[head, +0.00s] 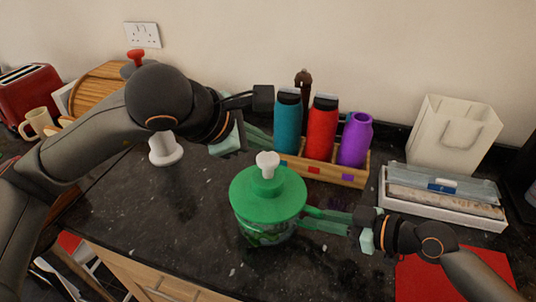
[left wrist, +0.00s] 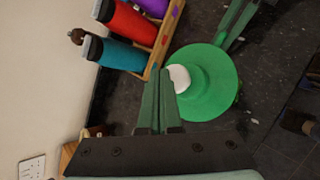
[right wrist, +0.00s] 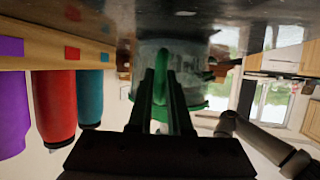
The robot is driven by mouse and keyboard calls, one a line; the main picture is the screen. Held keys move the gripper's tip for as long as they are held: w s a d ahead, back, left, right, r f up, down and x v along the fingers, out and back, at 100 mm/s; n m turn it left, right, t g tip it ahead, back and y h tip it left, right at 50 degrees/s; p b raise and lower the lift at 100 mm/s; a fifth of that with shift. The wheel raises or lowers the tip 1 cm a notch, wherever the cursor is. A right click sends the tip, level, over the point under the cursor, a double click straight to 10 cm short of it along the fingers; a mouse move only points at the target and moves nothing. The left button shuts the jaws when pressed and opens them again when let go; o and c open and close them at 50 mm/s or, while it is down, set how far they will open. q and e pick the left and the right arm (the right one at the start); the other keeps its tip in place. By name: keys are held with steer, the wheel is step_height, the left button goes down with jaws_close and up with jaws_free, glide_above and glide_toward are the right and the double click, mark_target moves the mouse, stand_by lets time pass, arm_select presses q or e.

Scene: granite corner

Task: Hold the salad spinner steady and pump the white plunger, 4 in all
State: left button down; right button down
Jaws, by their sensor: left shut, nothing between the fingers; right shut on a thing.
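The salad spinner (head: 262,208) stands upright on the dark counter, with a green lid and a clear bowl. Its white plunger (head: 267,159) stands up from the lid's centre; it also shows in the left wrist view (left wrist: 179,78). My left gripper (head: 265,138) is shut and empty, its fingertips close by the plunger; I cannot tell if they touch. My right gripper (head: 304,218) is shut at the right side of the bowl. In the right wrist view its fingers (right wrist: 161,75) close on a green handle (right wrist: 162,58) on the bowl, partly hidden by them.
A wooden box (head: 336,172) with teal, red and purple bottles stands behind the spinner. A white tray (head: 440,205) and a white bag (head: 453,135) are at the right. A white stand (head: 165,150) is at the left.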

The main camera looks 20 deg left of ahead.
mark_target(263, 159)
arm_select(q)
steer(key=shift+f, duration=0.3)
steer(key=shift+f, duration=1.65)
stand_by(1.3)
steer(key=shift+r, duration=2.05)
steer(key=shift+r, duration=2.55)
steer(key=shift+r, duration=1.9)
